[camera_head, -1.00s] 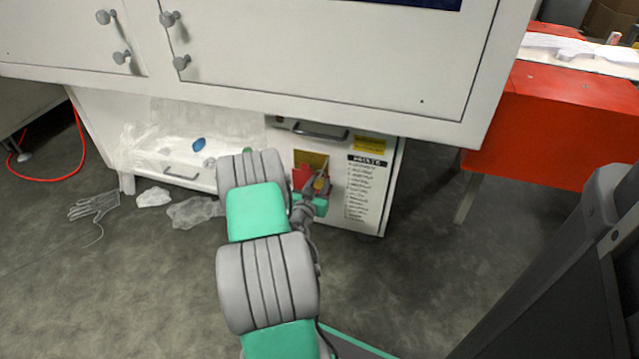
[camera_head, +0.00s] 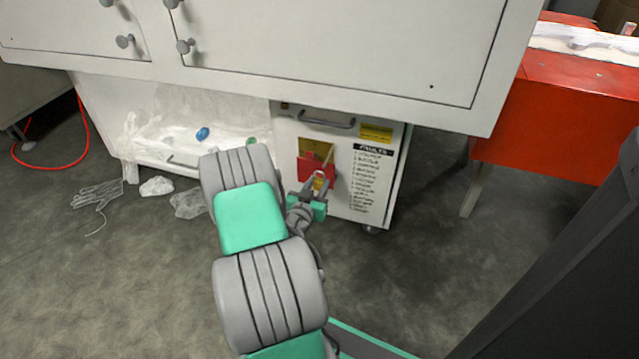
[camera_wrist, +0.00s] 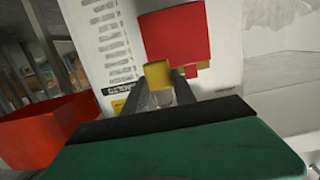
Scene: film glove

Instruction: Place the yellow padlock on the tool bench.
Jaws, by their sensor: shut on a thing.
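The yellow padlock (camera_head: 320,181) is small and partly hidden between the fingers of my gripper (camera_head: 318,188), in front of the white drawer cabinet. In the wrist view the padlock (camera_wrist: 158,75) shows as a yellow block at the fingertips (camera_wrist: 170,84), just below a red box. My gripper is shut on it. A red bench (camera_head: 560,115) with a pale, cluttered top (camera_head: 590,48) stands at the right; I cannot tell for certain that it is the tool bench.
The red box (camera_head: 315,168) is on the front of the white drawer cabinet (camera_head: 290,135), close to my gripper. A large white cabinet (camera_head: 330,50) overhangs it. Clear plastic film and a glove (camera_head: 97,194) lie at the left. The floor between cabinet and red bench is clear.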

